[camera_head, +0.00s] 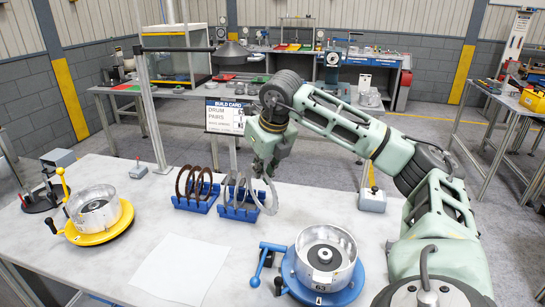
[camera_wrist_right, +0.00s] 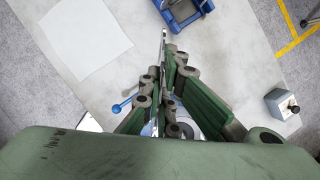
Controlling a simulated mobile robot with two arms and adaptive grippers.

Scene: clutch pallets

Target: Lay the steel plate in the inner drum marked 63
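My right gripper (camera_head: 263,170) is shut on a thin grey steel plate (camera_head: 272,197), a ring held upright on edge at the right end of a blue rack (camera_head: 240,212). In the right wrist view the plate (camera_wrist_right: 163,45) shows edge-on between the fingers (camera_wrist_right: 163,95). More grey rings (camera_head: 238,190) stand in that rack. The silver inner drum marked 63 (camera_head: 323,281) sits on a blue round base (camera_head: 345,292) at the front, nearer than the gripper. Its opening faces up and shows a central hub. My left gripper is not in view.
A second blue rack (camera_head: 195,205) holds brown rings. Another silver drum (camera_head: 92,216) stands on a yellow base (camera_head: 110,235) at the left. A white sheet (camera_head: 180,270) lies in front.

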